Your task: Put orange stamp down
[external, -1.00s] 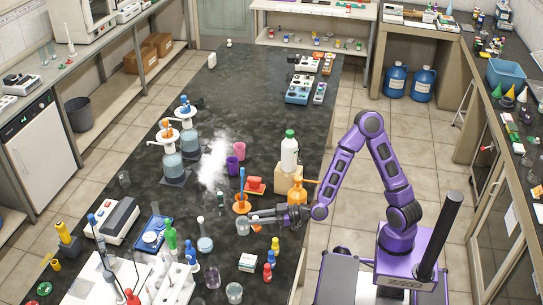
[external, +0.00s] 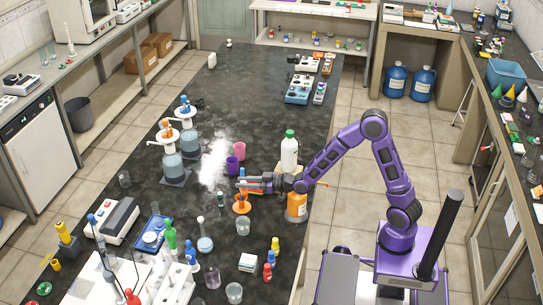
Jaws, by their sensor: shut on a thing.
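My gripper (external: 247,183) reaches left over the black bench and is shut. It is at the spot of a small red-orange piece, which I take for the orange stamp (external: 252,193). The fingers hide most of this piece, so its exact shape and whether it touches the bench cannot be told. An orange flared piece (external: 241,207) stands on the bench just below my fingers in the picture, apparently apart from them.
An orange bottle (external: 297,206) stands close under my wrist, with a white green-capped bottle (external: 289,152) behind. A purple cup (external: 232,166) and pink cup (external: 239,150) stand beyond the gripper. A glass beaker (external: 243,226) is in front.

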